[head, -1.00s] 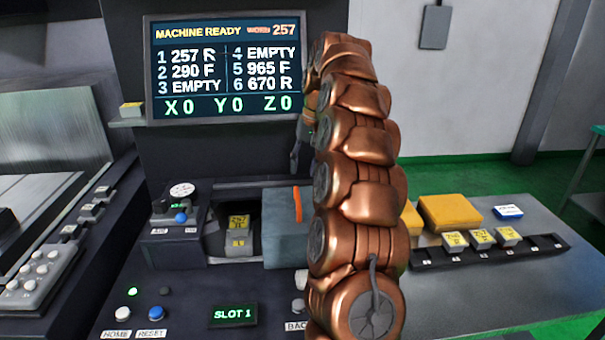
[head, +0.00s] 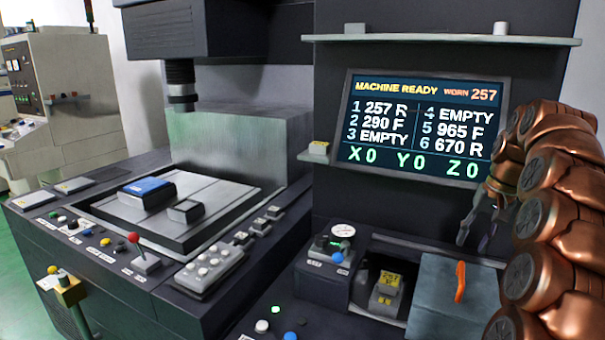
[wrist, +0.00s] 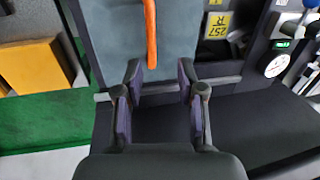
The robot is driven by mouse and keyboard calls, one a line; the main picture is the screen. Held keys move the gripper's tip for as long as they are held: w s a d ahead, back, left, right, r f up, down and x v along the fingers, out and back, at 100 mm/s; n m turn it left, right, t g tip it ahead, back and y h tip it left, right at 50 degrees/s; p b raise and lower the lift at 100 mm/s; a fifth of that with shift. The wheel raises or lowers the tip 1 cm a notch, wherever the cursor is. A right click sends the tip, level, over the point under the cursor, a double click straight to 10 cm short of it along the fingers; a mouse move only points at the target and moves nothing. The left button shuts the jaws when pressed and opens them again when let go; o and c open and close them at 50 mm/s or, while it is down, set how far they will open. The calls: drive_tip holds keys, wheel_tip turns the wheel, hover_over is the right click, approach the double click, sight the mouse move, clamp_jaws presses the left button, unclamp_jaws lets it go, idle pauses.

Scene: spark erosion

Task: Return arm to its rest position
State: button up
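My copper-coloured arm (head: 555,200) rises at the right edge of the head view and curls over at its top. My gripper (head: 478,222) hangs from the curl in front of the machine, below the screen. In the wrist view my gripper (wrist: 160,95) shows two fingers held well apart with nothing between them. Below it a grey-blue cover (wrist: 130,40) with an orange handle (wrist: 151,30) shows, apart from the fingers. The cover (head: 450,300) also shows in the head view, beside an open bay holding a yellow-labelled block (head: 388,290) marked 257.
The screen (head: 420,130) reads MACHINE READY, worn 257. A shelf (head: 440,41) juts out above it. The machine's worktable (head: 215,215) is at left. A gauge (head: 343,230) stands beside the bay. A yellow block (wrist: 30,75) lies at left in the wrist view.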

drive_tip(key=s+a+f+n+g, duration=0.1)
drive_tip(key=s+a+n, duration=0.1)
drive_tip(key=s+a, duration=0.55)
drive_tip(key=s+a+n, duration=0.2)
drive_tip(key=s+a, duration=0.3)
drive_tip(key=a, duration=0.5)
drive_tip(key=s+a+f, duration=0.2)
drive_tip(key=s+f, duration=0.2)
drive_tip(key=s, duration=0.4)
drive_tip(key=s+a+f+n+g+h, duration=0.1)
drive_tip(key=s+f, duration=0.3)
drive_tip(key=s, duration=0.4)
drive_tip(key=s+a+f+h, duration=0.1)
drive_tip(key=s+a+f, duration=0.2)
drive_tip(key=s, duration=0.5)
drive_tip(key=shift+a+f+n+g, duration=0.2)
drive_tip(key=shift+f+n+g, duration=0.1)
drive_tip(key=shift+f+g, duration=0.15)
